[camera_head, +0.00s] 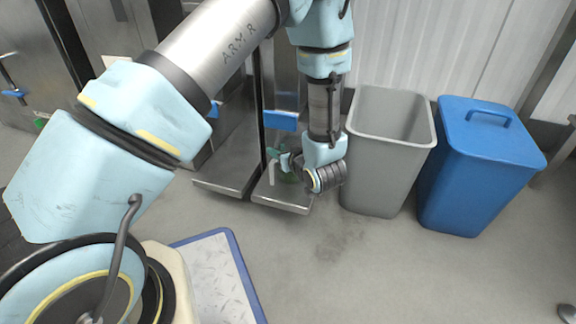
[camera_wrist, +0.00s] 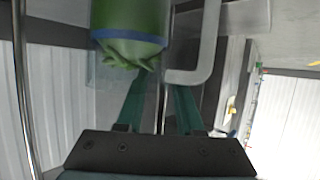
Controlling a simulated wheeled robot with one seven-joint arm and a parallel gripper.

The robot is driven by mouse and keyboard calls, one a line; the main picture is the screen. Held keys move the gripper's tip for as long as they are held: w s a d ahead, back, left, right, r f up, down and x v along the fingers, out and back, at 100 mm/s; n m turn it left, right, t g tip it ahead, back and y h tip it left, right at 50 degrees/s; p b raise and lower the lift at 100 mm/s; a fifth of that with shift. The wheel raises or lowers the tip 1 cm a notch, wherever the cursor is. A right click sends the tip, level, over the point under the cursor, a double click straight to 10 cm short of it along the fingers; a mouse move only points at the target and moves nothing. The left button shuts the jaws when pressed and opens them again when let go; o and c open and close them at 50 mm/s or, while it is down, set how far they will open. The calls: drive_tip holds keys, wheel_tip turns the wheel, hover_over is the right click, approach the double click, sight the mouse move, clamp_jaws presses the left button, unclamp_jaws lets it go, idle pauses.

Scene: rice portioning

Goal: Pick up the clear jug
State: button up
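The clear jug (camera_wrist: 108,78) is see-through and hard to make out in the wrist view. Its pale handle (camera_wrist: 207,50) bends down close to my fingers. A green object with a blue band (camera_wrist: 128,25) shows in or behind the jug; I cannot tell which. My gripper (camera_wrist: 160,82) has two teal fingers with a gap between them. It is open, and the handle's lower end is near the right fingertip; contact is unclear. In the head view my gripper (camera_head: 273,155) is above the steel ledge, with the pale handle (camera_head: 271,173) just below it. My wrist hides most of the jug there.
A grey bin (camera_head: 385,160) and a blue lidded bin (camera_head: 480,165) stand close to the right of my wrist. Steel ledges (camera_head: 230,178) and cabinet fronts lie to the left. A blue-edged plate (camera_head: 213,262) is at the lower left. The floor in front is clear.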

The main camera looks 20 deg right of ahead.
clamp_jaws()
idle(1.1)
